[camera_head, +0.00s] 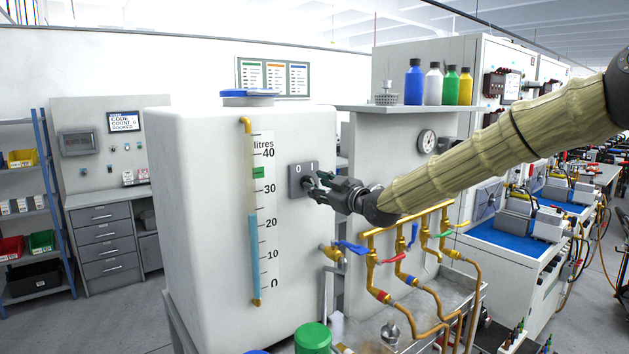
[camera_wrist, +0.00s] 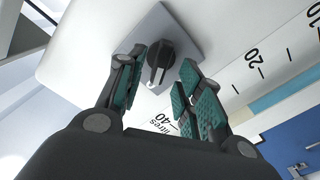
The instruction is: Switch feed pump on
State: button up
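The pump switch is a black rotary knob (camera_wrist: 160,62) on a grey square plate (camera_head: 295,171) marked 0 and I. My gripper (camera_head: 318,184) is at the plate and hides most of the knob in the head view. In the wrist view my gripper (camera_wrist: 162,70) is open, with its green-padded fingers on either side of the knob and a visible gap on both sides. I cannot tell which mark the knob points to.
The tank has a litres scale (camera_head: 266,220) with blue liquid a little above 20 and a green marker near 35. Brass pipes with coloured valve handles (camera_head: 405,240) stand below my arm. Several bottles (camera_head: 433,85) stand on a shelf behind. A green-lidded container (camera_head: 312,338) is low in front.

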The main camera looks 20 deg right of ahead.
jog(key=shift+p+x, duration=0.4)
jog(key=shift+x, duration=0.75)
grip_shut()
